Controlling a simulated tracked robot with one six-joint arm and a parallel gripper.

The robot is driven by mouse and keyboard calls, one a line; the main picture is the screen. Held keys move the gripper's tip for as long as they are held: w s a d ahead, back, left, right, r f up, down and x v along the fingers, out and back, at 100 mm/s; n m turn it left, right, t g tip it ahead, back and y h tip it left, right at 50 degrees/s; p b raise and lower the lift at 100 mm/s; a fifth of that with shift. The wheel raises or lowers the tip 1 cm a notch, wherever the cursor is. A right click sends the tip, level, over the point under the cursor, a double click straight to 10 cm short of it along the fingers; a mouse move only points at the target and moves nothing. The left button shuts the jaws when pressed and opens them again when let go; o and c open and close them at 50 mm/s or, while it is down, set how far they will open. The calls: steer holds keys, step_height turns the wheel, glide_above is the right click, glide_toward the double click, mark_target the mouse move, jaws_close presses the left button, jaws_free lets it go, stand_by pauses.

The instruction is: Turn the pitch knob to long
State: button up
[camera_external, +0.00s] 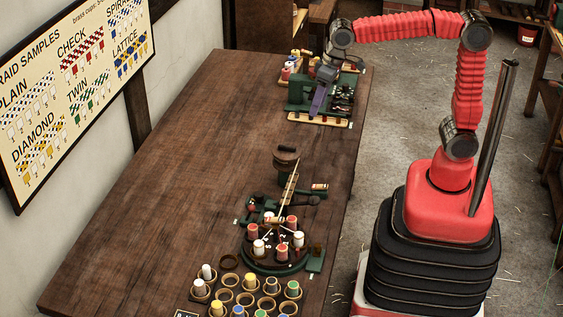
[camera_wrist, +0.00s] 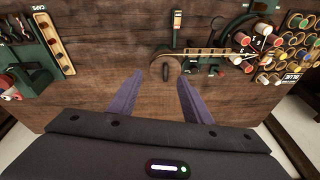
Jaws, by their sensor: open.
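My gripper (camera_wrist: 160,78) is open, with two purple fingers apart and nothing between them. In the outside view my gripper (camera_external: 317,108) is beside the green rack at the far end of the table. The braiding machine (camera_external: 276,262) has a round dark plate with red and white bobbins; it also shows in the wrist view (camera_wrist: 252,48). A pale braid runs from it to a dark round drum (camera_external: 286,158). The drum (camera_wrist: 166,70) appears between the fingertips in the wrist view, with a dark upright bar. I cannot tell which part is the pitch knob or its setting.
The green rack (camera_external: 300,93) with a tan cap tray (camera_external: 318,120) stands at the far end. Several cups (camera_external: 247,299) holding coloured bobbins stand at the near end. The wooden table (camera_external: 180,180) is bare along its left side.

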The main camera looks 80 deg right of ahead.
steer(key=w+a+f+m+g, duration=0.1)
steer(key=w+a+f, duration=0.2)
steer(key=w+a, duration=0.15)
steer(key=w+a+f+g, duration=0.1)
steer(key=w+a+f, duration=0.15)
steer(key=w, duration=0.35)
glide_above(259, 194)
step_height(259, 194, down, 8)
steer(key=shift+w+r+m+g+h, duration=0.1)
steer(key=shift+m+g+h, duration=0.2)
steer(key=shift+m+g, duration=0.1)
step_height(259, 194, down, 14)
steer(key=shift+r, duration=0.1)
steer(key=shift+c, duration=0.2)
steer(key=c, duration=1)
